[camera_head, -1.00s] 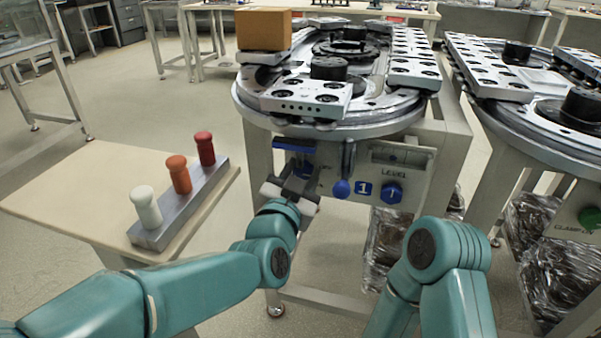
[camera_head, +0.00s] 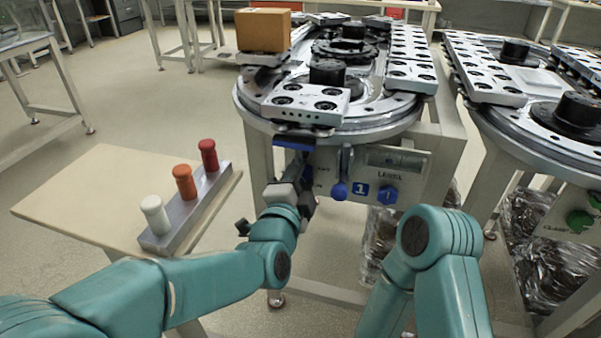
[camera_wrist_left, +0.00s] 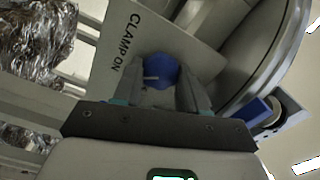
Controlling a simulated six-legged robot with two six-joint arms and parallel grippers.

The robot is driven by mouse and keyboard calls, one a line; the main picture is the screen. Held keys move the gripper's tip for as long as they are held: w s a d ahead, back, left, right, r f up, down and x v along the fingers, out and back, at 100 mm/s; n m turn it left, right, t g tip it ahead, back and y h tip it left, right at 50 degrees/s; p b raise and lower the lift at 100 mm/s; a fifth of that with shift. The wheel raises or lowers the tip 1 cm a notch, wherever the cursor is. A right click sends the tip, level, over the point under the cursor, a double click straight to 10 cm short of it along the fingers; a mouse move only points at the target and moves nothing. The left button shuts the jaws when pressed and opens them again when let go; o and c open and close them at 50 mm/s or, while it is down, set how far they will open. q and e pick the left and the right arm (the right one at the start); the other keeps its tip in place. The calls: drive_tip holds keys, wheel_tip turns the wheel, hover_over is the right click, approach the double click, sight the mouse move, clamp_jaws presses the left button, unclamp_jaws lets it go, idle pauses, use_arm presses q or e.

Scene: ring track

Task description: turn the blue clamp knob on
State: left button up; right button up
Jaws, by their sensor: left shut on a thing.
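My left gripper (camera_wrist_left: 155,88) is shut on the knob, with one finger on each side. In the head view my left gripper (camera_head: 301,178) reaches the front of the ring track's stand, under the blue lever (camera_head: 293,142), and hides most of the knob. My right arm shows, but its gripper does not.
A side table (camera_head: 90,195) holds a bar with white, orange and red pegs. A brown box (camera_head: 263,30) sits on the track.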

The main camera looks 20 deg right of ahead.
use_arm(q)
drive_tip(key=m+p, duration=0.1)
drive_tip(key=m, duration=0.5)
drive_tip(key=shift+m, duration=0.3)
idle(0.4)
drive_tip(key=o, duration=1.1)
drive_tip(key=shift+c, duration=0.2)
drive_tip(key=p+v, duration=0.1)
drive_tip(key=v, duration=1.5)
drive_tip(key=shift+a+p, duration=0.15)
drive_tip(key=shift+p, duration=0.25)
drive_tip(key=shift+s, duration=0.1)
